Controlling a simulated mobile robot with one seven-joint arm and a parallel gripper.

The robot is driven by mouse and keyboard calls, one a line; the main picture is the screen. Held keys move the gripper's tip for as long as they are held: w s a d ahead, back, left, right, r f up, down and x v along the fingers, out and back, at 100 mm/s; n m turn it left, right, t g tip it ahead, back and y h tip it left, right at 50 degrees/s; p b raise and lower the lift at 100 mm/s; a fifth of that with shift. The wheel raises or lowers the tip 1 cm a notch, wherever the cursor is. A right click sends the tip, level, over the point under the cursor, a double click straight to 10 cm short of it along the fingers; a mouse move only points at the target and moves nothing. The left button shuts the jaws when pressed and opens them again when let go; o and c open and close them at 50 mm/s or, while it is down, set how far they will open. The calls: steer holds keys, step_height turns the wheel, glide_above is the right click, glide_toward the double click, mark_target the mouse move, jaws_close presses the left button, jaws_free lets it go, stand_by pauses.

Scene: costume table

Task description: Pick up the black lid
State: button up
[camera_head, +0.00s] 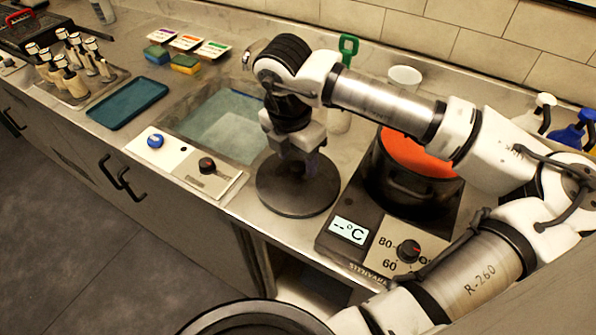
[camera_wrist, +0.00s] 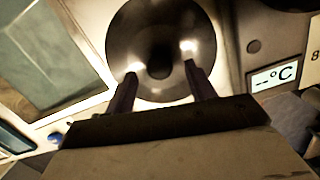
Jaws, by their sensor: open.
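The black lid (camera_head: 282,203) lies flat on the counter between the sink and the hot plate. In the wrist view the lid (camera_wrist: 162,22) is a shiny dark disc with a dark knob (camera_wrist: 160,62) at its middle. My gripper (camera_head: 300,168) points down right above the lid. In the wrist view my gripper (camera_wrist: 160,75) is open, its two fingers apart on either side of the knob's line. I cannot tell whether the fingers touch the lid. In the head view the gripper hides the knob.
A black pot (camera_head: 395,190) with orange-red contents stands on the hot plate (camera_head: 385,240) right of the lid. A water-filled sink (camera_head: 215,130) is left of it. A control panel (camera_head: 185,165) with knobs is at the front edge. A white cup (camera_head: 404,78) stands behind.

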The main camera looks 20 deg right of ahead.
steer(key=shift+d+f, duration=0.15)
steer(key=shift+f, duration=0.9)
jaws_close()
